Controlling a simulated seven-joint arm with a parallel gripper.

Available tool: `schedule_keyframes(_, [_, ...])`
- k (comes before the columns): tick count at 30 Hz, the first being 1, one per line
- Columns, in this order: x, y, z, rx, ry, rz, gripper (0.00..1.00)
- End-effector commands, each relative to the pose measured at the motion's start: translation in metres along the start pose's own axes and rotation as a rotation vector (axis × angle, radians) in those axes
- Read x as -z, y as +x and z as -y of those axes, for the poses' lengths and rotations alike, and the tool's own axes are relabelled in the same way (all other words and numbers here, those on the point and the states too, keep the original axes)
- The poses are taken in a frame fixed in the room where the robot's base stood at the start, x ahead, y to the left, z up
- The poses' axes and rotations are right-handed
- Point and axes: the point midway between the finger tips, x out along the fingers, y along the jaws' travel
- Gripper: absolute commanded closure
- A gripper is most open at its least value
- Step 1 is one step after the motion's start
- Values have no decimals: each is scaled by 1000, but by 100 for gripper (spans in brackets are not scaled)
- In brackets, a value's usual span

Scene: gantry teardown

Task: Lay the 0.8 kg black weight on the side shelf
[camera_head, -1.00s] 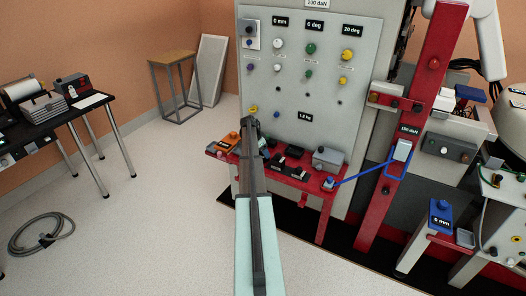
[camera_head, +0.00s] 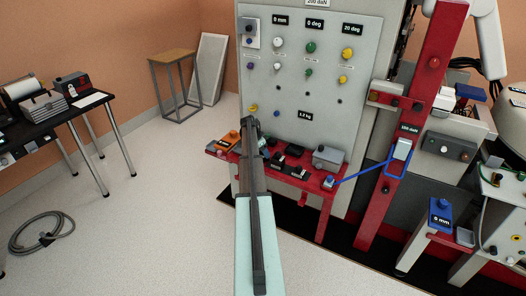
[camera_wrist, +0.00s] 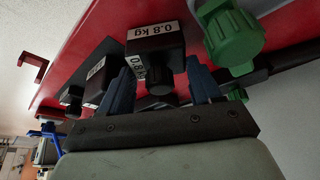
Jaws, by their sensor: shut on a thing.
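In the wrist view my gripper (camera_wrist: 160,76) has its blue fingers closed on either side of a black weight (camera_wrist: 172,58) labelled 0.8 kg, with a dark round knob between the fingers. The weight is at the red shelf (camera_wrist: 80,45); I cannot tell whether it rests on it or hangs just clear. In the head view the red shelf (camera_head: 305,184) juts from the front of the grey panel. My arm hides most of the gripper and the held weight there. I cannot tell which surface is the side shelf.
Other dark weights (camera_wrist: 100,78) stand close left of the gripper, and a green knob (camera_wrist: 236,42) close right. A grey box (camera_head: 328,157) and orange box (camera_head: 229,141) share the red shelf. A black table (camera_head: 45,130) stands far left, with open floor between.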

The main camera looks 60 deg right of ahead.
Motion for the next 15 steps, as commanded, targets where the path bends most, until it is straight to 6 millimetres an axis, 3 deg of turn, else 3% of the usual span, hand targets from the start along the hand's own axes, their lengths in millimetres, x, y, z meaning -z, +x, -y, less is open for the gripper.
schedule_keyframes(1, [0,0,0,1,0,-2,97])
schedule_keyframes(2, [0,0,0,1,0,-2,34])
schedule_keyframes(10, [0,0,0,1,0,-1,8])
schedule_keyframes(15, [0,0,0,0,0,0,7])
